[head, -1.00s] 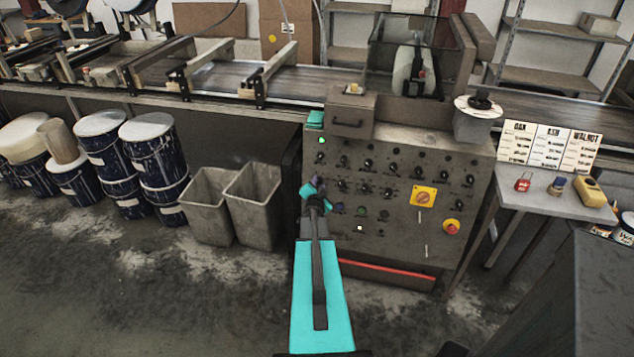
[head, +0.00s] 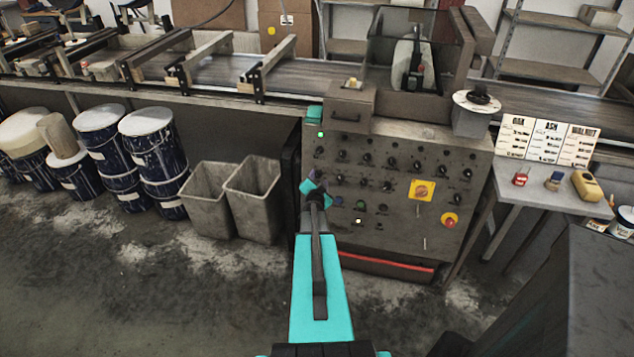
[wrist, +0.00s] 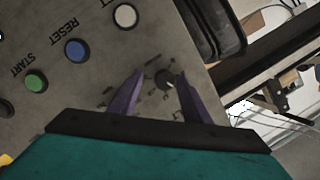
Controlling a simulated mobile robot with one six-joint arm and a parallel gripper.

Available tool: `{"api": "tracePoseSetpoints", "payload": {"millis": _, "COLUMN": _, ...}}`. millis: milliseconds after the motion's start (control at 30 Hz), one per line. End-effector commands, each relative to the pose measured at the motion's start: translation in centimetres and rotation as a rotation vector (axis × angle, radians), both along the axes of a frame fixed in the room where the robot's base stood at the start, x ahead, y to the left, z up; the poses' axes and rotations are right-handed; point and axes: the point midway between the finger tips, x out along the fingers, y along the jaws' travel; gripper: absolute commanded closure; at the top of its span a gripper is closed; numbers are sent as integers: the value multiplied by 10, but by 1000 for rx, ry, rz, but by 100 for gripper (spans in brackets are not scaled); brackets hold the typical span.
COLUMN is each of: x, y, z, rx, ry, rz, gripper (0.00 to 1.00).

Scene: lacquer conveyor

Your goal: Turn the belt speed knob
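The grey control panel (head: 405,215) stands in front of me with rows of dark knobs. In the wrist view a small dark round knob (wrist: 165,78) with a light mark sits on the panel between my fingertips. The print around it is too blurred to read, so I cannot tell whether it is the belt speed knob. My gripper (wrist: 159,77) is open, one purple finger on each side of the knob, with no clear contact visible. In the head view my gripper (head: 311,188) is at the panel's left side and hides part of it.
A green START button (wrist: 36,80), a blue RESET button (wrist: 76,48) and a white button (wrist: 125,15) are close by. The yellow-backed rotary switch (head: 422,190) and a red button (head: 449,221) sit further right. Grey bins (head: 253,200) stand left of the panel.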

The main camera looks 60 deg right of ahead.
Motion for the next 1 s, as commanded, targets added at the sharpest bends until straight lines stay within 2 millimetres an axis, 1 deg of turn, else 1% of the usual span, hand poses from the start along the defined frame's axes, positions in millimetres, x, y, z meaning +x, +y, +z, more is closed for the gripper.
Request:
{"api": "tracePoseSetpoints", "payload": {"millis": 267, "x": 2, "y": 1, "z": 3, "rx": -4, "ry": 0, "rz": 3, "gripper": 56}}
{"api": "tracePoseSetpoints", "payload": {"millis": 467, "x": -2, "y": 8, "z": 5, "rx": -5, "ry": -1, "rz": 3, "gripper": 56}}
{"api": "tracePoseSetpoints", "payload": {"millis": 1000, "x": -22, "y": 46, "z": 17, "rx": -4, "ry": -1, "rz": 4, "gripper": 56}}
